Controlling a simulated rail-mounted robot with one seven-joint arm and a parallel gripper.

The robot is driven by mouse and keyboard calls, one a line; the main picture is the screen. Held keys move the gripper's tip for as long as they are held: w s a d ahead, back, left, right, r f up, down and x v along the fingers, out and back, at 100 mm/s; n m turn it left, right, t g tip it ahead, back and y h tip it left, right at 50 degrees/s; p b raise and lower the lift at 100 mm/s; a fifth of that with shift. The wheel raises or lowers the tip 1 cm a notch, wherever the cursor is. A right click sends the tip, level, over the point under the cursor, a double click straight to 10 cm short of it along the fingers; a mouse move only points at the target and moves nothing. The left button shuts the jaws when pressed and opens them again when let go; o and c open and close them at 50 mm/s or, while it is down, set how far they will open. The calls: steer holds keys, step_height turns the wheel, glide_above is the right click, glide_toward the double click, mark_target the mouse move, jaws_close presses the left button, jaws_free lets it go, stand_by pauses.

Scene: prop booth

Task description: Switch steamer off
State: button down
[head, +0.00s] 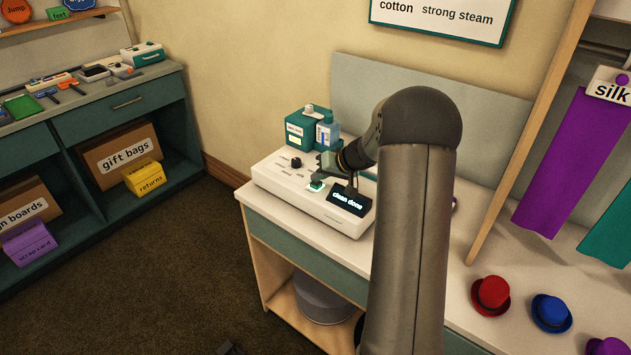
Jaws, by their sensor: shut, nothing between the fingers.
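The steamer (275,185) is a white flat unit on the counter, in the middle of the head view. Its top carries a black knob (296,163), a lit green-white button (317,186) and a dark display (349,198) reading "clean done". A teal tank (299,131) stands at its back. My gripper (322,177) is shut and empty, just above the lit button. I cannot tell whether its tips touch the button. My arm covers the right end of the steamer and the counter behind it.
The counter (452,262) runs to the right, with a red hat (491,295) and a blue hat (551,312) on it. Purple cloth (565,165) hangs behind them. A wooden post (520,150) stands right of my arm. A shelf unit (120,105) with boxes is at left; the floor between is clear.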

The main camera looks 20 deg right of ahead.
mark_target(319, 184)
steer(key=shift+f+b, duration=0.55)
steer(key=shift+b, duration=0.4)
steer(key=shift+r+b, duration=0.25)
steer(key=shift+b, duration=0.1)
steer(key=shift+r, duration=0.2)
step_height(319, 184, up, 5)
steer(key=shift+p, duration=0.7)
steer(key=shift+r, duration=0.5)
